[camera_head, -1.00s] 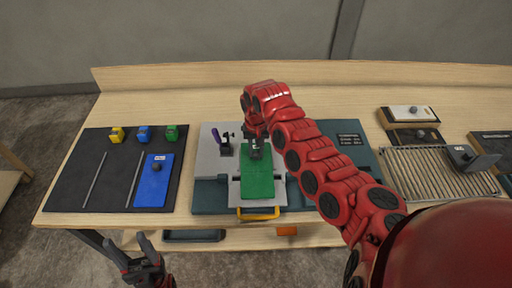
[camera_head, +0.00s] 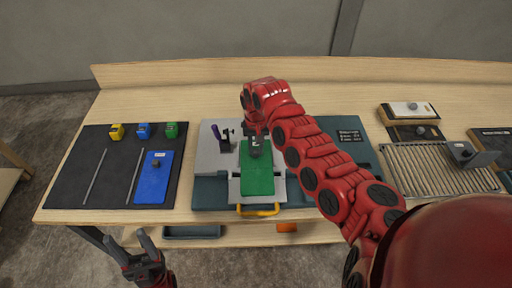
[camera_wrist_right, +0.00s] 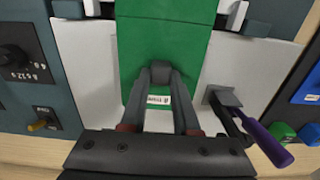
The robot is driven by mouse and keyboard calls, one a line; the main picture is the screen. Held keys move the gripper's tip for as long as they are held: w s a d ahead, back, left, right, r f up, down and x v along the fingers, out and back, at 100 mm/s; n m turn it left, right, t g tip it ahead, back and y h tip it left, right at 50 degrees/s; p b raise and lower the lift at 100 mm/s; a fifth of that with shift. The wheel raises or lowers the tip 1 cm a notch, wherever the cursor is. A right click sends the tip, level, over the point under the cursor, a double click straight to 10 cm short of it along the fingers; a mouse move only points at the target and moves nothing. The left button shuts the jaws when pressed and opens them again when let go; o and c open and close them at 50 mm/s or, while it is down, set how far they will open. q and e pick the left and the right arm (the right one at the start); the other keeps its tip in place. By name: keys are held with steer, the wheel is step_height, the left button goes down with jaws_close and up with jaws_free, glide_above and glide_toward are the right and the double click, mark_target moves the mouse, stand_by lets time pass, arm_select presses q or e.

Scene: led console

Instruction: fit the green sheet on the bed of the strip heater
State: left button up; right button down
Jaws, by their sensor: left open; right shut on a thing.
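The green sheet (camera_head: 257,177) lies on the light grey bed (camera_head: 235,190) of the strip heater, in the middle of the bench. My right gripper (camera_head: 255,148) is over the sheet's far end. In the right wrist view the right gripper (camera_wrist_right: 160,75) is shut on a dark knob on the green sheet (camera_wrist_right: 165,45), beside a small white label. Whether the sheet rests fully flat on the bed is hard to tell. My left gripper (camera_head: 140,250) is open and empty, in front of the bench at the lower left.
A purple-handled clamp (camera_head: 221,137) stands left of the sheet; it also shows in the wrist view (camera_wrist_right: 265,140). A yellow handle (camera_head: 258,211) is at the heater's front. A black mat (camera_head: 75,175) with a blue sheet (camera_head: 154,180) lies left. A slatted rack (camera_head: 435,170) stands right.

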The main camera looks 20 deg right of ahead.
steer(key=shift+f+b, duration=0.45)
steer(key=shift+f, duration=0.45)
stand_by(0.6)
steer(key=c, duration=0.6)
jaws_free()
steer(key=shift+r, duration=0.1)
steer(key=shift+w+r+b, duration=0.1)
steer(key=shift+r+b, duration=0.2)
steer(key=shift+b, duration=0.05)
step_height(320, 180, up, 6)
steer(key=shift+f+b, duration=0.15)
steer(key=shift+b, duration=1.05)
step_height(320, 180, up, 11)
steer(key=shift+b, duration=0.5)
